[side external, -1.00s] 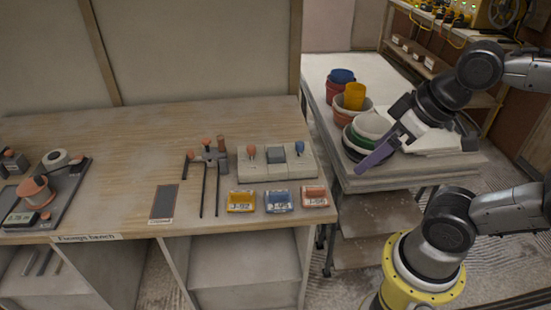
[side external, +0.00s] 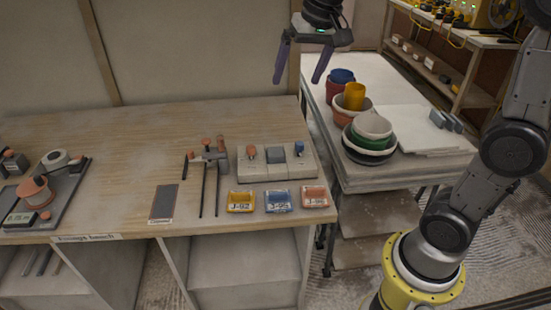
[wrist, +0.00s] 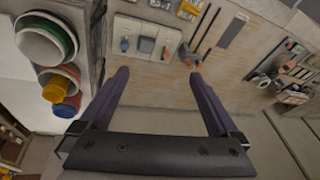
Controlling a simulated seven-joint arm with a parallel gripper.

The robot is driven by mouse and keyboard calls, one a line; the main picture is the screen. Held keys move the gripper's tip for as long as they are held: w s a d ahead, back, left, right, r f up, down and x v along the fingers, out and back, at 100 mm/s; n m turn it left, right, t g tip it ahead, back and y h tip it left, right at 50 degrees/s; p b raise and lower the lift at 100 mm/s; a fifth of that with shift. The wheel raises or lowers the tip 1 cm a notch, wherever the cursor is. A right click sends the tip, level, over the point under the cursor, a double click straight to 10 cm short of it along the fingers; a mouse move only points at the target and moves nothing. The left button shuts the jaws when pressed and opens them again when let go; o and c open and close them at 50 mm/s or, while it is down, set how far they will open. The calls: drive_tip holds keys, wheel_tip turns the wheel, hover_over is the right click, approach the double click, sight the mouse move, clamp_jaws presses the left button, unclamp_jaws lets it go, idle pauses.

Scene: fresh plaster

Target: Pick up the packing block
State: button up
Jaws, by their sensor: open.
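My gripper (side external: 298,80) is open and empty, pointing down above the back right of the wooden bench. In the wrist view, its two purple fingers (wrist: 159,77) are spread wide with nothing between them. No object is labelled as the packing block, so I cannot tell for certain which it is. A dark grey square block (side external: 276,152) sits in the middle of a pale fixture (side external: 306,168) on the bench, between an orange and a blue knob. It also shows in the wrist view (wrist: 146,45).
Yellow, blue and orange labelled trays (side external: 241,208) line the bench front. Stacked bowls (side external: 372,126) and pots (side external: 340,76) occupy the side table (side external: 400,180). The bench's back middle is clear.

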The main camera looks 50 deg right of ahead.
drive_tip(key=w+d+f+m+g, duration=0.1)
drive_tip(key=w+d+f, duration=0.25)
drive_tip(key=w, duration=0.35)
drive_tip(key=m+g, duration=0.1)
drive_tip(key=g, duration=0.1)
hover_over(275, 151)
wheel_tip(275, 151, down, 11)
drive_tip(key=shift+g, duration=0.3)
drive_tip(key=f, duration=1)
drive_tip(key=shift+s+d, duration=0.1)
drive_tip(key=shift+d, duration=0.15)
drive_tip(key=shift+a+f, duration=0.2)
drive_tip(key=shift+f, duration=2.7)
drive_tip(key=c, duration=1.4)
drive_tip(key=shift+c, duration=0.2)
